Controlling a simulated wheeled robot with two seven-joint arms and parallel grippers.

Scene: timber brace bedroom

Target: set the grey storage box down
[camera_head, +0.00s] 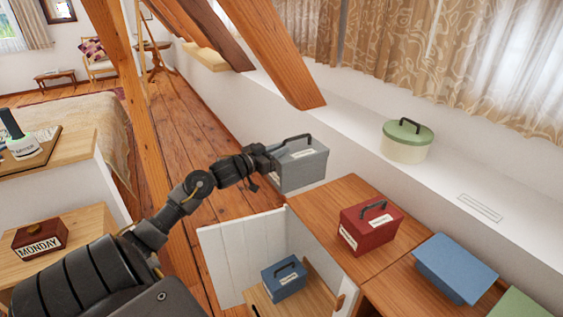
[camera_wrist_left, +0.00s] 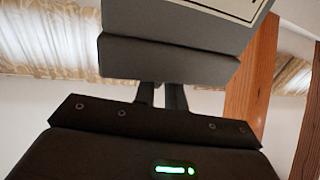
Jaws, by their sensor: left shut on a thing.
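The grey storage box (camera_head: 302,168) has a dark handle on its lid and a white label. It hangs in the air beyond the far left corner of the wooden cabinet top (camera_head: 325,205). My left gripper (camera_head: 274,153) is shut on the box at its near left side; the fingertips are partly hidden. In the left wrist view the grey box (camera_wrist_left: 170,62) fills the top middle, with the left gripper's fingers (camera_wrist_left: 163,95) reaching up to it. The right gripper is not in view.
A red box (camera_head: 368,230) and a blue box (camera_head: 455,268) stand on the cabinet tops. A green-lidded tin (camera_head: 406,142) stands on the white ledge. Timber beams (camera_head: 268,50) slant overhead. The cabinet top's far left part is clear.

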